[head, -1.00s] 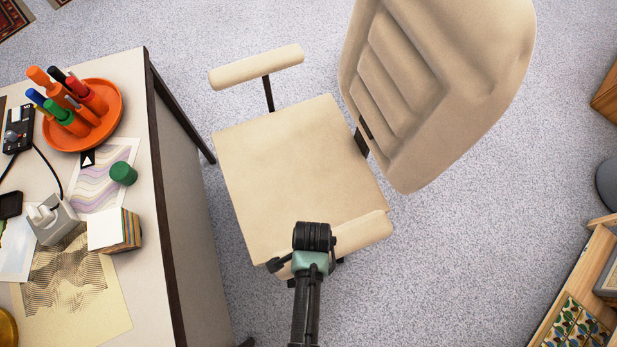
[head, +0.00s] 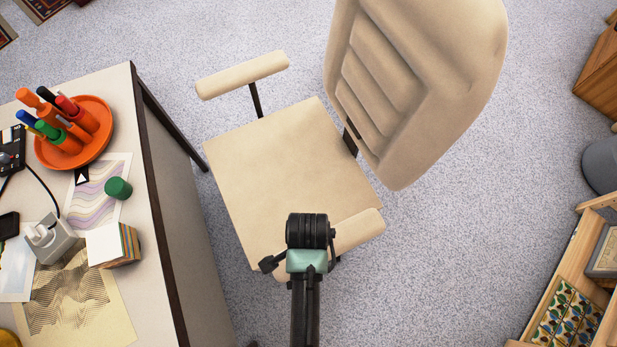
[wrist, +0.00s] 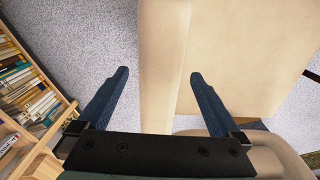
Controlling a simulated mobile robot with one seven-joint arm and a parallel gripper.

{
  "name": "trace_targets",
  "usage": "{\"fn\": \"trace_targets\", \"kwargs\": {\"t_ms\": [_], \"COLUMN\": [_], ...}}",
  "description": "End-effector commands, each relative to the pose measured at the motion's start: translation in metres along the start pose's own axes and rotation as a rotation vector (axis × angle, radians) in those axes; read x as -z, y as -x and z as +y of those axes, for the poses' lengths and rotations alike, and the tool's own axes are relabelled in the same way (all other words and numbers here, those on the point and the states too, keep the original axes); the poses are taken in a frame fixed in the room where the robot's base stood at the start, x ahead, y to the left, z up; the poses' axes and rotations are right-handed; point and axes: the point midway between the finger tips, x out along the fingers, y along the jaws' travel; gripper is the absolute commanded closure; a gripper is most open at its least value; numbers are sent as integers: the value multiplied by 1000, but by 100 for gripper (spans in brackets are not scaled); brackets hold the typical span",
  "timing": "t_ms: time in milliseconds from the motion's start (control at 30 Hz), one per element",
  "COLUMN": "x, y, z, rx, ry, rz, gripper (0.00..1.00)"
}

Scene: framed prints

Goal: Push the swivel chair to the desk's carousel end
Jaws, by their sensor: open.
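The beige swivel chair (head: 270,170) stands on the carpet to the right of the desk (head: 164,325), its backrest on the side away from the desk. The orange pen carousel (head: 101,140) holds several markers near the desk's far corner. My gripper is over the chair's near armrest (head: 359,232), which my wrist partly hides in the head view. In the wrist view my gripper (wrist: 159,75) is open, with its two dark blue fingers on either side of the armrest (wrist: 165,60). I cannot tell whether either finger touches it.
A green cap (head: 118,188), a note block (head: 110,245) and papers lie on the desk. A wooden shelf unit (head: 555,290) and a grey rounded object (head: 602,165) stand at right. Carpet (head: 450,260) is clear between chair and shelf.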

Motion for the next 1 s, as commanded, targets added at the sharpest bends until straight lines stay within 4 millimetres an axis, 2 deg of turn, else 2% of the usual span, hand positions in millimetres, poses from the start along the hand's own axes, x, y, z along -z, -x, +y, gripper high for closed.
{"fn": "trace_targets", "kwargs": {"t_ms": [33,100,300,1000], "x": [1,1,0,1], "y": [13,25,44,48], "z": [0,0,0,-1], "rx": [2,1,-1,4], "ry": [-1,-2,-2,0], "rz": [1,1,0,2], "gripper": [0,0,0,0]}}
